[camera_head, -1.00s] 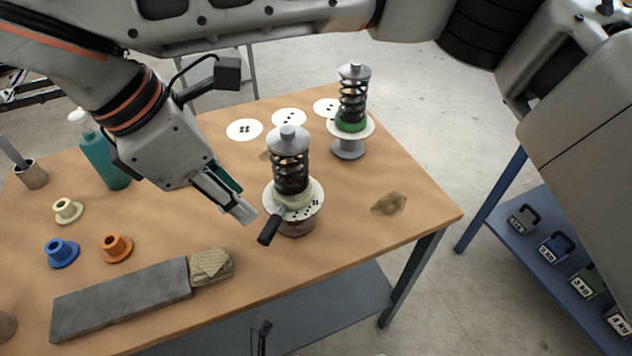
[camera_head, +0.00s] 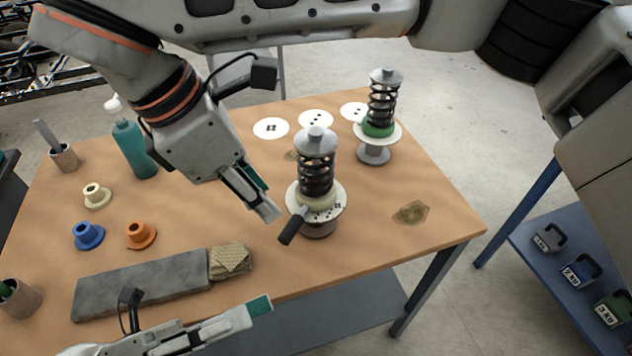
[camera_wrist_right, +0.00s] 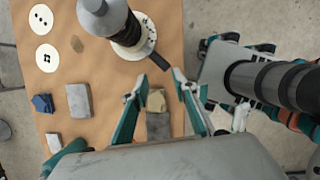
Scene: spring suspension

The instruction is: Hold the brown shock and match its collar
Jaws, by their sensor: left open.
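The front shock (camera_head: 317,175) stands upright on a brown base (camera_head: 318,229), with a black spring, grey cap, cream collar (camera_head: 316,201), dotted white plate and black handle (camera_head: 293,226). It also shows in the right wrist view (camera_wrist_right: 100,18). My right gripper (camera_head: 264,205) is just left of it, apart from it; its fingers stand apart and empty in the right wrist view (camera_wrist_right: 161,80). My left gripper (camera_head: 255,309) is open and empty at the table's front edge. Loose cream (camera_head: 96,196), blue (camera_head: 89,235) and orange (camera_head: 140,235) collars lie on the left of the table.
A second shock (camera_head: 381,110) with a green collar stands behind right. Dotted white discs (camera_head: 271,128) lie at the back. A teal bottle (camera_head: 135,148) stands back left. The table's right side (camera_head: 425,180) is mostly clear.

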